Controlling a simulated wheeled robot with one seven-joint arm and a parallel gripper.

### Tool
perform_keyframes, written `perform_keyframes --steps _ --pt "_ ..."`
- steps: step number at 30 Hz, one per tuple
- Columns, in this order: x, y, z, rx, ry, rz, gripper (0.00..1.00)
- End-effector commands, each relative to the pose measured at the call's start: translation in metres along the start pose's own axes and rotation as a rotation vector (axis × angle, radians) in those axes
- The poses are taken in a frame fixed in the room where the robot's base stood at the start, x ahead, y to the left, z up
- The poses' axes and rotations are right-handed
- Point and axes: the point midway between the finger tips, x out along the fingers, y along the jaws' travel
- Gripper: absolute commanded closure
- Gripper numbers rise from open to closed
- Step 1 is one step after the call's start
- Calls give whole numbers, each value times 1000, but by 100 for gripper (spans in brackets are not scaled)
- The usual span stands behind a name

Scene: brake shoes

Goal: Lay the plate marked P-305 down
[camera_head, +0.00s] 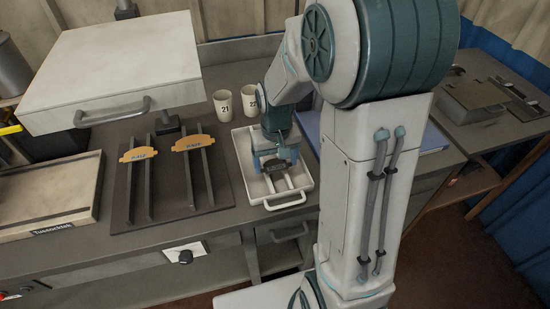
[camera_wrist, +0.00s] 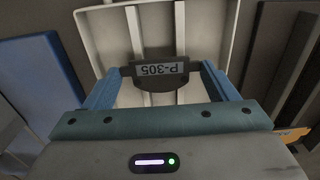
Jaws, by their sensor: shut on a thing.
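The plate marked P-305 (camera_wrist: 158,76) is a dark piece with a pale label, held between the two blue fingers of my gripper (camera_wrist: 158,82) in the wrist view. In the head view the dark plate (camera_head: 274,167) shows below my gripper (camera_head: 275,160), over the white tray (camera_head: 241,150). The tray also shows in the wrist view (camera_wrist: 97,35), with pale rails running under the plate. Whether the plate touches the rails I cannot tell.
A dark board (camera_head: 172,207) left of the tray has rails bearing two orange plates (camera_head: 138,155) (camera_head: 193,143). Two cups (camera_head: 223,104) (camera_head: 249,100) stand behind the tray. A pale box with a handle (camera_head: 112,68) overhangs the back left. A blue thing (camera_head: 432,138) lies right of the tray.

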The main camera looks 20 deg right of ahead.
Motion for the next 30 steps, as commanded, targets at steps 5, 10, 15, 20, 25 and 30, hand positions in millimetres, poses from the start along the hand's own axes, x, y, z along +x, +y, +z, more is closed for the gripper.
perform_keyframes --steps 5,10,15,20,25,30 --pt "13 0 0 0 0 0 49" --pt "12 0 0 0 0 0 49" --pt "12 0 0 0 0 0 49" --pt "14 0 0 0 0 0 49" --pt "16 0 0 0 0 0 49" --pt "19 0 0 0 0 0 49"
